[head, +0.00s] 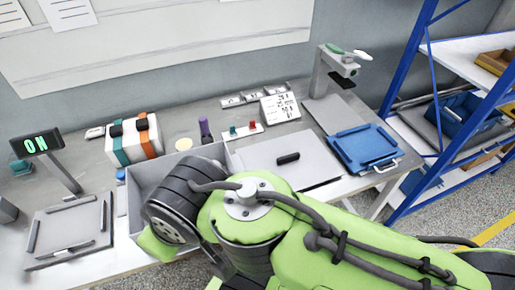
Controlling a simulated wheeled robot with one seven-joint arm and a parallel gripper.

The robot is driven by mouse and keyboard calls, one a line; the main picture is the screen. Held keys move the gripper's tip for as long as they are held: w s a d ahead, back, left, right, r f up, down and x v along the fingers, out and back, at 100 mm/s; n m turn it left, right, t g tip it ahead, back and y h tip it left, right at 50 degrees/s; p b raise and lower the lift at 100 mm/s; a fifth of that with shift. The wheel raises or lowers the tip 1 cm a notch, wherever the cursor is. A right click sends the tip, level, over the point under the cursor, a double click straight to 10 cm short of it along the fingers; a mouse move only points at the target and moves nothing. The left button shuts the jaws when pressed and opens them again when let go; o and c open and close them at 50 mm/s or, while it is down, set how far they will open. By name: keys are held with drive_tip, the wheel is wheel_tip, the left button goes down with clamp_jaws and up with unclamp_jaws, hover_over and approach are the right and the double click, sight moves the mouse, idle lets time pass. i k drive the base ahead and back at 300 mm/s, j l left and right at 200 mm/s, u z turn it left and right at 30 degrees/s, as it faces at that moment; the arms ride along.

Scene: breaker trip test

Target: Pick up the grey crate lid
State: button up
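The grey crate lid (312,166) is a flat light-grey panel with a short black handle (288,158) on top. It lies flat on the table, right of the grey crate (226,158). The open grey crate is partly covered by my green and dark arm, so most of its inside is hidden. My arm reaches over the crate from the lower right. My gripper's fingers do not show; the arm hides that area. Nothing is seen touching the lid's handle.
A blue tray (365,148) lies right of the lid. A white case with green and orange bands (134,139) stands behind the crate. An ON display (37,144) and a grey plate (70,232) are at left. A blue-framed shelf (410,90) stands at right.

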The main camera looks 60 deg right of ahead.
sight(299, 158)
drive_tip(key=z, duration=2.45)
drive_tip(key=j+u, duration=0.15)
drive_tip(key=u, duration=0.2)
drive_tip(key=k+j+u, duration=0.1)
drive_tip(key=u, duration=0.25)
drive_tip(key=j+u, duration=0.3)
drive_tip(key=z, duration=1.35)
